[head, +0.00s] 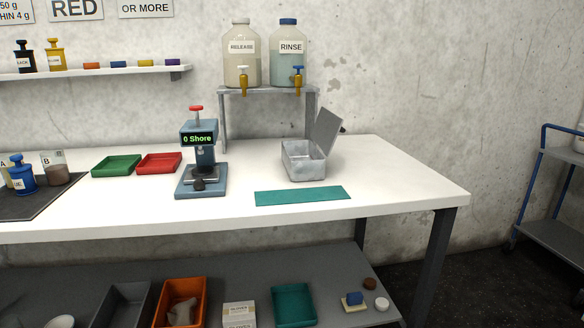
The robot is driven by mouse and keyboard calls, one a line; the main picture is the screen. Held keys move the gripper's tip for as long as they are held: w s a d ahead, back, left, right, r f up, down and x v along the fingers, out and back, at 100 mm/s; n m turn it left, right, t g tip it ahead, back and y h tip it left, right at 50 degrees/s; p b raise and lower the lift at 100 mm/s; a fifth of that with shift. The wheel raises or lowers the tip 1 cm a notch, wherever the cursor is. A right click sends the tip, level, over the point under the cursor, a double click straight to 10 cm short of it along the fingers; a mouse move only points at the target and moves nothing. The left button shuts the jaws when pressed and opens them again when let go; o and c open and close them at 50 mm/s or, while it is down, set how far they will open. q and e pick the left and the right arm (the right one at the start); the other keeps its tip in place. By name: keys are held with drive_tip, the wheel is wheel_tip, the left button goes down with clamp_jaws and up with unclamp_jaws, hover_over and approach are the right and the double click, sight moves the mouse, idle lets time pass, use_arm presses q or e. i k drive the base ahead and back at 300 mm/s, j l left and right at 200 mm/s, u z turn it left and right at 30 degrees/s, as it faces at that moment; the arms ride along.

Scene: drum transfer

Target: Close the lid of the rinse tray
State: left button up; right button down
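The rinse tray (305,171) is a grey metal box on the white table, right of the middle. Its lid (327,131) stands open, tilted up at the tray's right side. The inside looks empty from here. Neither my left nor my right gripper is in the head view.
A green mat (302,196) lies in front of the tray. A hardness tester (200,158) stands to its left. A raised stand (268,91) behind holds the release jug (242,58) and rinse jug (289,60). The table's right end (410,185) is clear.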

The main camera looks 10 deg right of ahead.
sight(327, 128)
drive_tip(key=l+u, duration=0.15)
drive_tip(key=l, duration=0.75)
drive_tip(key=l+u, duration=0.1)
drive_tip(key=l, duration=0.85)
drive_tip(key=k+l+u, duration=0.15)
drive_tip(key=l, duration=0.75)
